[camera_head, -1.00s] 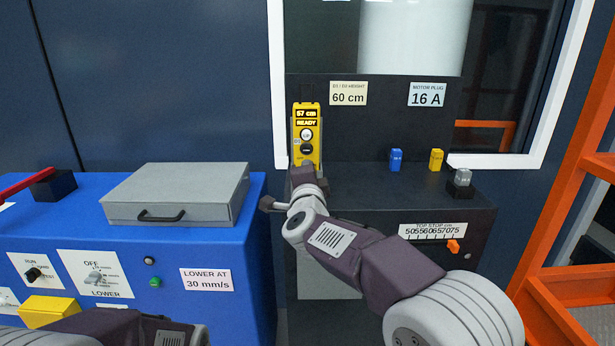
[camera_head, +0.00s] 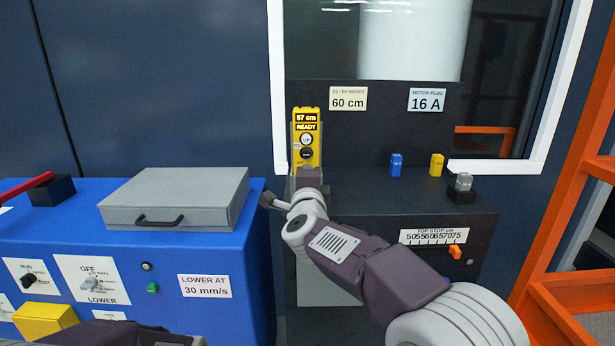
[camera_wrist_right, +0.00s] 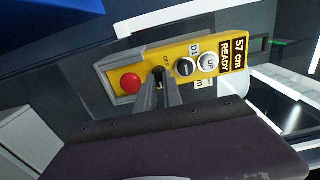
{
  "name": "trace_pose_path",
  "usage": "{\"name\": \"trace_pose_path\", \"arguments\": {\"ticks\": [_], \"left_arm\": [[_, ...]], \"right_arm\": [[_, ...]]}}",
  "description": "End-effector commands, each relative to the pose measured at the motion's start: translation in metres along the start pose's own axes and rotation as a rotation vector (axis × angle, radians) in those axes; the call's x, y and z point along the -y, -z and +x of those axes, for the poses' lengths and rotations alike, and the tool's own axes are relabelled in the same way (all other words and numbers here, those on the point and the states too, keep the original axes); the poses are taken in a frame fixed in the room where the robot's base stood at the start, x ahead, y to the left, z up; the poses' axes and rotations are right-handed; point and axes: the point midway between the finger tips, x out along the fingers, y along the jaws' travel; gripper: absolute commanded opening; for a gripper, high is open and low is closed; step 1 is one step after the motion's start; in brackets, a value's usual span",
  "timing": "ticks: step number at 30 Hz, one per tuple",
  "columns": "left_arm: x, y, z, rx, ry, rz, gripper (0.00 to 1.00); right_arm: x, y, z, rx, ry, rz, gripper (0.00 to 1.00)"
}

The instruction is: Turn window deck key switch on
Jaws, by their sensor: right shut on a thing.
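The yellow control box (camera_head: 307,137) stands upright in a grey holder on the dark window deck. Its display reads "57 cm READY". In the right wrist view the box (camera_wrist_right: 150,63) shows a red button (camera_wrist_right: 131,84), a dark knob (camera_wrist_right: 185,66) and a white UP button (camera_wrist_right: 208,62). Between the red button and knob is the key switch (camera_wrist_right: 158,72), with an OFF label beside it. My right gripper (camera_wrist_right: 160,88) is shut on its small dark key, mostly hidden by the fingers. The key's exact angle is unclear. My left gripper is out of view.
A blue console (camera_head: 215,255) with a grey lidded case (camera_head: 180,190) stands left. The deck (camera_head: 350,190) bears a blue block (camera_head: 396,164), a yellow block (camera_head: 437,164) and a grey capped part (camera_head: 462,184). An orange frame (camera_head: 560,230) stands right.

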Motion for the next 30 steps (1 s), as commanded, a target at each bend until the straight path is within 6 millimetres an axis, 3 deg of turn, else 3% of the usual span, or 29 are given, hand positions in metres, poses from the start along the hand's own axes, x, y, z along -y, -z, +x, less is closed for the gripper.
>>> {"name": "trace_pose_path", "arguments": {"ticks": [1, 2, 3, 4, 14, 17, 24, 30], "left_arm": [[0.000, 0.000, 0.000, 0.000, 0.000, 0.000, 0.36], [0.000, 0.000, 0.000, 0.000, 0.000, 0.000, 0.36], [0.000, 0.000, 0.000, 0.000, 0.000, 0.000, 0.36], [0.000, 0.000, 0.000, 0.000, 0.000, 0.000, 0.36], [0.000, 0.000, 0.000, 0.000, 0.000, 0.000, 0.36], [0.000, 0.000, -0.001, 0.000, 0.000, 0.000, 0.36], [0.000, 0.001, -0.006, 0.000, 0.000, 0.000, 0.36], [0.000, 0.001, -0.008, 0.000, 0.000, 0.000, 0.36]], "right_arm": [[-0.001, 0.000, 0.000, 0.000, -0.001, 0.000, 0.00], [-0.001, 0.000, 0.000, 0.000, -0.001, 0.000, 0.19], [-0.001, 0.000, 0.000, 0.000, -0.001, 0.000, 0.30], [-0.001, 0.000, 0.000, 0.000, -0.001, 0.000, 0.33], [0.000, 0.000, -0.004, 0.000, 0.000, -0.001, 0.33], [0.001, -0.001, -0.017, 0.002, 0.000, 0.000, 0.33], [0.001, -0.001, -0.067, 0.004, -0.001, -0.001, 0.33], [0.000, 0.000, -0.089, 0.001, -0.001, 0.000, 0.33]]}}
